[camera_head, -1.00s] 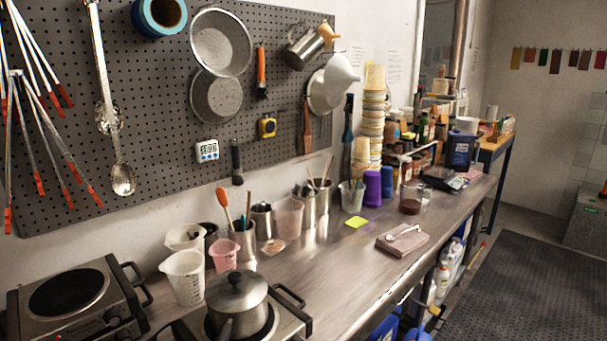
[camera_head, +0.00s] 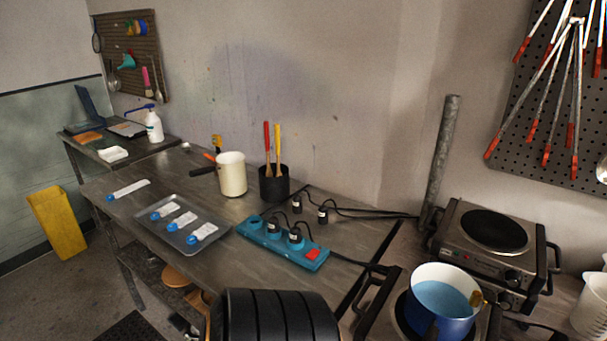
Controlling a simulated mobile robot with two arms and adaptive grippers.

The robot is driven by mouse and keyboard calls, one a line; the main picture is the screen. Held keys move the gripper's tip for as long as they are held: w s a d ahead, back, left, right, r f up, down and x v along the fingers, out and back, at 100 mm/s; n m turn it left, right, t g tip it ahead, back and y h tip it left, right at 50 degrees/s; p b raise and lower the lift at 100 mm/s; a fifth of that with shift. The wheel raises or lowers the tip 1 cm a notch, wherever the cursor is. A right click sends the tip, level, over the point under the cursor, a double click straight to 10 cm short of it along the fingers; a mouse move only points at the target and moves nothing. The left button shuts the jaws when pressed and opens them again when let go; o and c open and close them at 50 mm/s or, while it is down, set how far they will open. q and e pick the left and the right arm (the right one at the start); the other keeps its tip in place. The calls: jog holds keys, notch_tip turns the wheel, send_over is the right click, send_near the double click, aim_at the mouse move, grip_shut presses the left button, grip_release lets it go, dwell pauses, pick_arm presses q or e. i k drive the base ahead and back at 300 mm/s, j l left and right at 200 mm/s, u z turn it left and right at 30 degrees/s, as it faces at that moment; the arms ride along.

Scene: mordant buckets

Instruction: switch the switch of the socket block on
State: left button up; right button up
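The blue socket block (camera_head: 284,246) lies on the steel bench in the middle of the view, running from upper left to lower right. Its red switch (camera_head: 313,254) sits near its right end; I cannot tell its position at this size. Black plugs with cables stand in some of its sockets. A large black ribbed shape fills the bottom centre in front of the block; it may be part of my own arm. Neither my left nor my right gripper can be made out.
A metal tray (camera_head: 163,232) with blue-capped labelled items lies left of the block. A cream pot (camera_head: 232,175) and a black holder with tools (camera_head: 274,184) stand behind it. A blue pot (camera_head: 441,301) is on a hotplate at right. Another hotplate (camera_head: 494,231) stands behind.

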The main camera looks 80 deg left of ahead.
aim_at(312, 255)
jog(key=u, duration=2.65)
